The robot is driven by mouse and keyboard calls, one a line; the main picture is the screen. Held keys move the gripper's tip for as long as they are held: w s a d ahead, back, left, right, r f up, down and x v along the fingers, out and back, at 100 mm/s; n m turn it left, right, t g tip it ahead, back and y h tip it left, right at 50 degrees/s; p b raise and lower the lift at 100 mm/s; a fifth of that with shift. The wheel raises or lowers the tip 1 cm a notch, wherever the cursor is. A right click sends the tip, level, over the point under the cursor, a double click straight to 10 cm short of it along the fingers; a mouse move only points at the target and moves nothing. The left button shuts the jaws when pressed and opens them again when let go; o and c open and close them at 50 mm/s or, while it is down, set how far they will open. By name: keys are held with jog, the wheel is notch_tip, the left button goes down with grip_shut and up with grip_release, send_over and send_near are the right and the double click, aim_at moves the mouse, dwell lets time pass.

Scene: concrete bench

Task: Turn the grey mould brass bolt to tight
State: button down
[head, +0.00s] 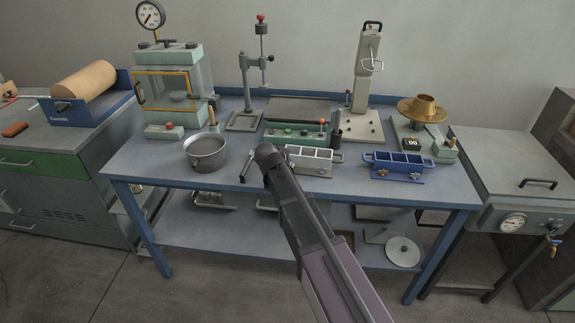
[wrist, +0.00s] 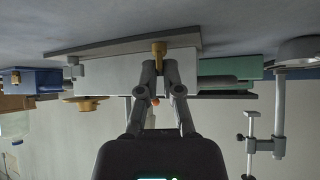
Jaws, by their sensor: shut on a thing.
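The grey mould (head: 313,161) is a compartmented open box on a base plate near the front of the blue bench; its left end is behind my arm in the head view. In the wrist view, which looks upside down, its pale front wall (wrist: 110,68) fills the middle. The brass bolt (wrist: 159,47) projects from that wall near the base plate (wrist: 105,46). My gripper (wrist: 161,66) has its two fingertips closed around the bolt's end. In the head view my arm hides the fingers and this bolt. I cannot tell the bolt's turn.
A metal pot (head: 206,152) stands to the left.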

jog(key=shift+w+a+m+g+h, duration=0.15)
jog(key=shift+m+g+h, duration=0.5)
jog(key=shift+m, duration=0.65)
jog(key=shift+h, duration=0.25)
jog(key=c, duration=1.1)
grip_release()
jog(key=shift+r, duration=0.15)
